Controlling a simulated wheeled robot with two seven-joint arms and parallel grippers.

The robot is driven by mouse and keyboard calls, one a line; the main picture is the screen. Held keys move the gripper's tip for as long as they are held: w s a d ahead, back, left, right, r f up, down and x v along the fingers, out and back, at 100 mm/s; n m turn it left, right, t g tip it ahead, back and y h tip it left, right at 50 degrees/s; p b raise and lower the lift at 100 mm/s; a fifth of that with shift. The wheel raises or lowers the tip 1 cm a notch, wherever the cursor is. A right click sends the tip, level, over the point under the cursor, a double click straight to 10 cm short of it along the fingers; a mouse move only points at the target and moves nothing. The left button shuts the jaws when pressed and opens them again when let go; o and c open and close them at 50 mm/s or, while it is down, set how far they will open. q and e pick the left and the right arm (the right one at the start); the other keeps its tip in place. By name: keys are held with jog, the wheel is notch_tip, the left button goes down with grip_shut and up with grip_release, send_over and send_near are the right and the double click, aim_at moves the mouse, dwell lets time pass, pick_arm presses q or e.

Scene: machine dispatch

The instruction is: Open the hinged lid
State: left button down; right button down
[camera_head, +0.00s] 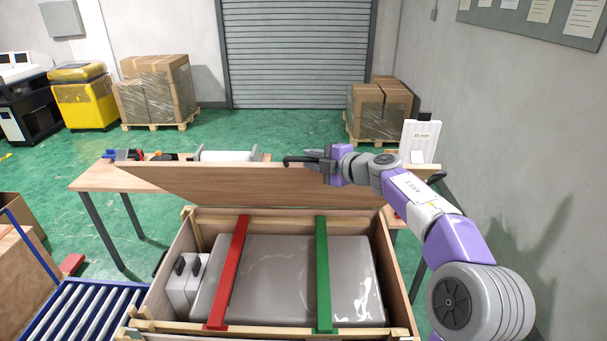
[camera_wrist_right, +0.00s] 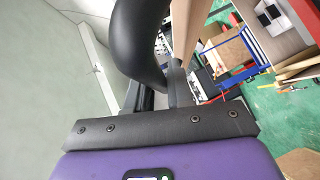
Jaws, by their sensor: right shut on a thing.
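The wooden crate (camera_head: 405,300) stands open in front of me, with a grey case (camera_head: 280,270) inside. Its hinged lid (camera_head: 270,185) is raised at the crate's far side, its broad wooden face turned toward me. My right gripper (camera_head: 308,161) is at the lid's top edge, shut on a black handle (camera_head: 292,160). In the right wrist view the black curved handle (camera_wrist_right: 140,40) fills the space between the fingers, which it partly hides. My left gripper is not in view.
A red strap (camera_head: 228,270) and a green strap (camera_head: 322,270) cross the case. A roller conveyor (camera_head: 85,312) is at the left. A wall bounds the right side.

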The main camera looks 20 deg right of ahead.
jog(key=shift+w+d+r, duration=0.2)
jog(key=shift+w+r, duration=0.25)
jog(key=shift+w, duration=0.05)
jog(key=c, duration=1.1)
grip_release()
jog(key=b+v, duration=0.1)
jog(key=v, duration=0.6)
jog(key=shift+s+d, duration=0.15)
jog(key=shift+s, duration=0.05)
